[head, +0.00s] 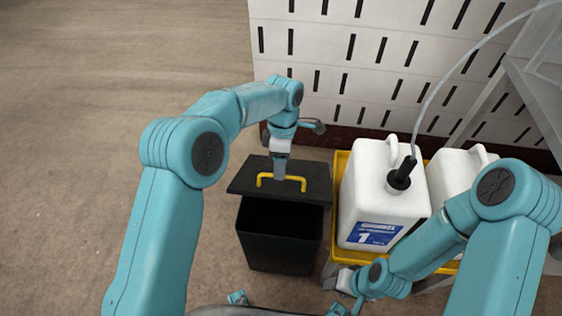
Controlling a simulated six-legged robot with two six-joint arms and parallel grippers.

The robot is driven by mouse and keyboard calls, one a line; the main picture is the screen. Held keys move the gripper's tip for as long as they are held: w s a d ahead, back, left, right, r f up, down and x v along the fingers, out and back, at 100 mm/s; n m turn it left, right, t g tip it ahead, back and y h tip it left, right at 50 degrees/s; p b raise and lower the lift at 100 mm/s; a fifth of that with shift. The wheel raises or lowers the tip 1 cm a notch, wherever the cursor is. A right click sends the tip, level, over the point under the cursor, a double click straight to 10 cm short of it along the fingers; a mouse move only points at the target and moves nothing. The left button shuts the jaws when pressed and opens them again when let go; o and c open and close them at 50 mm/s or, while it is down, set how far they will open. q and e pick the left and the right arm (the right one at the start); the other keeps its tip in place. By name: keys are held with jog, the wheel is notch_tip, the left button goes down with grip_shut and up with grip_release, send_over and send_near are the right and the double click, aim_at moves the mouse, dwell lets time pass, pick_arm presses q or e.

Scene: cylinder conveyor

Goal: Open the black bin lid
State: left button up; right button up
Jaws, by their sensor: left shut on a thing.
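The black bin (278,254) stands on the floor, left of the yellow tray. Its black lid (310,172) sits over the rear part of the bin top, with the dark inside of the bin showing in front of it. I cannot tell whether the lid still touches the rim. A yellow handle (300,180) is on the lid. My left gripper (280,174) comes down from above and is shut on the handle, hiding part of it. My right gripper (336,281) is low, by the tray's front left corner; its jaws are too small to read.
A white canister labelled 1 (365,190), with a black cap and a clear hose, stands in the yellow tray (340,172). A second white canister (455,168) is beside it. A slotted white wall (340,60) closes the back. Floor at left is clear.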

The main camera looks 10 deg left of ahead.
pick_arm(q)
jog(key=shift+w, duration=0.15)
jog(key=w+r+p, duration=0.3)
jog(key=r+p, duration=0.2)
jog(key=r, duration=1.1)
